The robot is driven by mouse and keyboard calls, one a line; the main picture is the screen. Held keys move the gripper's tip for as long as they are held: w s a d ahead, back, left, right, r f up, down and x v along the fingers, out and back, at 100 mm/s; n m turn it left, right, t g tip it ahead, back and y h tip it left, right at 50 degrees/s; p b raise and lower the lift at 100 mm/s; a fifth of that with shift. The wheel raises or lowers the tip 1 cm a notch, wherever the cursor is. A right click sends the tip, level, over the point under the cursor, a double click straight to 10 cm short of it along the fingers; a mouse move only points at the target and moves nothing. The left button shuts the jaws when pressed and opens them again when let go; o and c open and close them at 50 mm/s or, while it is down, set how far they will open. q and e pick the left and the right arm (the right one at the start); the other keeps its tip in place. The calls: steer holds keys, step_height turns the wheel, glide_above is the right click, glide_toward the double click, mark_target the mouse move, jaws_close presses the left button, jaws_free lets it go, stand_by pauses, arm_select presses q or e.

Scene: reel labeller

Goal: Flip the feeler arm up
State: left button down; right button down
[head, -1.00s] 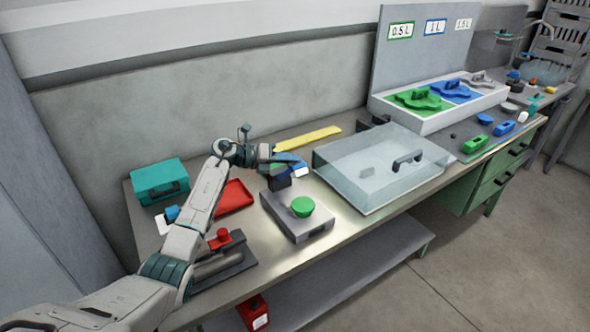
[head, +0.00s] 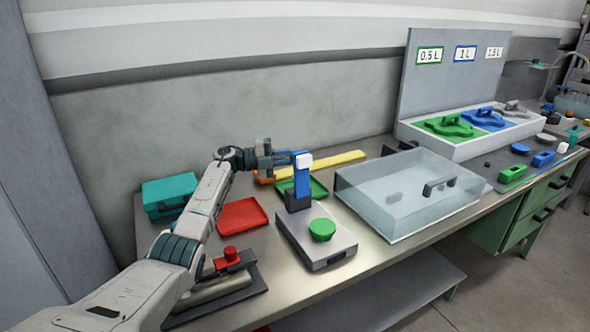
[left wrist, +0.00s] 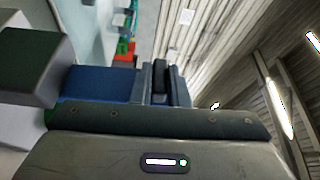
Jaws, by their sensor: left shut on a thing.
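The feeler arm (head: 302,180) is a blue bar with a white tip (head: 304,160). It stands about upright in the head view, on a dark hinge block at the back of a grey device (head: 318,238) with a green knob (head: 322,230). My left gripper (head: 291,158) comes in from the left and is shut on the feeler arm near its upper end. In the left wrist view, the blue bar (left wrist: 98,84) shows beside a dark block, and the exact grip is partly hidden. My right gripper is not in view.
Left of the device are a red tray (head: 242,217), a teal case (head: 169,194) and a red-knobbed tool (head: 231,256). A green tray (head: 287,184) and a yellow strip (head: 345,160) lie behind. A clear handled cover (head: 400,205) stands close on the right.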

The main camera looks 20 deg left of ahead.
arm_select(q)
steer(key=shift+w+a+f+n+b, duration=0.3)
steer(key=shift+a+n+b, duration=0.1)
steer(key=shift+n+b, duration=0.25)
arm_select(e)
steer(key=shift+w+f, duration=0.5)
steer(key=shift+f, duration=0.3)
arm_select(q)
steer(key=shift+r, duration=0.1)
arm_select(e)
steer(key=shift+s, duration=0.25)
arm_select(q)
steer(key=c, duration=1.4)
jaws_free()
